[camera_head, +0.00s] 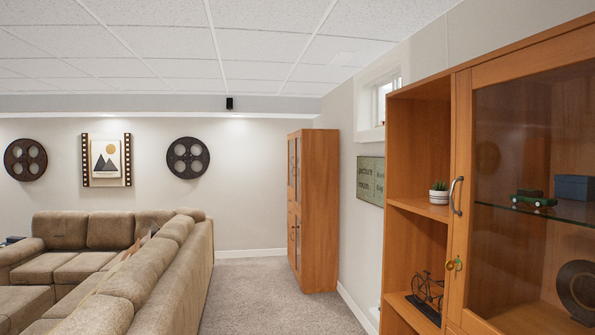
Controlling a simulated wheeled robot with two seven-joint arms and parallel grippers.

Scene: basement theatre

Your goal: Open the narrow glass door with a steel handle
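A wooden cabinet stands close on the right, with a narrow glass door (511,150) in a wood frame. The door looks shut. Its curved steel handle (455,196) sits on the left part of the frame, with a key and a green tag (454,264) below it. Behind the glass are a green toy car (533,200), a dark blue box (574,188) and a dark round disc (577,290). Neither of my grippers is in view.
Open shelves (418,206) left of the door hold a potted plant (438,192) and a bicycle model (428,290). Another tall wooden cabinet (318,210) stands farther back. A brown sofa (150,265) fills the left. Carpet (270,295) between them is clear.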

